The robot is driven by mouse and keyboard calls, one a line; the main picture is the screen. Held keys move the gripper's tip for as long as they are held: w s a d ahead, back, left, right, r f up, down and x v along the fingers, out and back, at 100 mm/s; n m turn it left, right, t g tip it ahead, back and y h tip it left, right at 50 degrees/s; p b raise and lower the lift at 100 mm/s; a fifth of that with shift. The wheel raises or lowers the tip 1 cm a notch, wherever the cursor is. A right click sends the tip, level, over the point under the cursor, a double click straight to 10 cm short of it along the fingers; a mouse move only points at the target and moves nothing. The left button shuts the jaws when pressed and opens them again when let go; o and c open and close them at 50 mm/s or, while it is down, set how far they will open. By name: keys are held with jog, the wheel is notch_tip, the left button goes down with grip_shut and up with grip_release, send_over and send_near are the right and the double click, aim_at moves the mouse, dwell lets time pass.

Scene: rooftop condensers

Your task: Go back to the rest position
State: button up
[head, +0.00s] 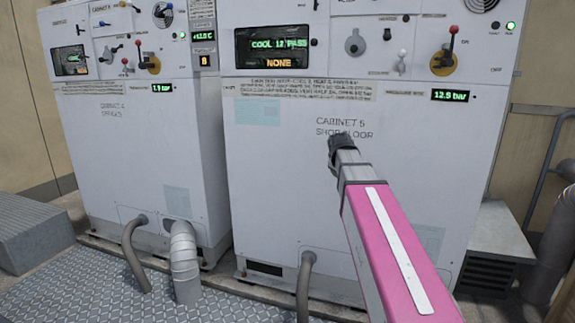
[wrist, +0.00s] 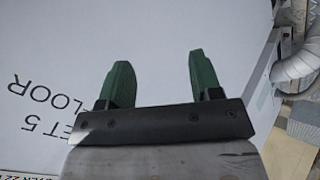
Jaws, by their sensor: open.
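My gripper (wrist: 163,85) shows in the wrist view with its two green fingers apart and nothing between them. In the head view my pink arm reaches from the bottom right toward the white front of cabinet 5 (head: 290,190), labelled "SHOP FLOOR". The fingers are mostly hidden there behind the dark wrist end. The cabinet's white panel also fills much of the wrist view (wrist: 60,50). I cannot tell how far the gripper is from the panel.
Cabinet 4 (head: 140,150) stands to the left. Cabinet 5's display (head: 275,47) reads "COOL 12 PASS" and "NONE"; its gauge (head: 450,96) reads 12.5 bar. A red-handled lever (head: 446,60) sits upper right. Pipes (head: 186,262) rise from the metal floor (head: 130,300).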

jog(key=s+f+m+g, duration=0.2)
jog(key=s+f, duration=0.6)
jog(key=f, duration=0.3)
jog(key=s+a+f+m+g+y, duration=0.1)
jog(key=s+f+m+g, duration=0.2)
jog(key=s+f, duration=0.5)
jog(key=s+a+f+m+g+y, duration=0.1)
jog(key=s+f+m+g, duration=0.2)
jog(key=s+f, duration=0.5)
notch_tip(320, 180, down, 8)
jog(key=shift+s+f, duration=0.1)
jog(key=shift+s, duration=0.25)
jog(key=shift+a, duration=0.1)
jog(key=shift+s+r, duration=0.3)
jog(key=shift+r, duration=0.2)
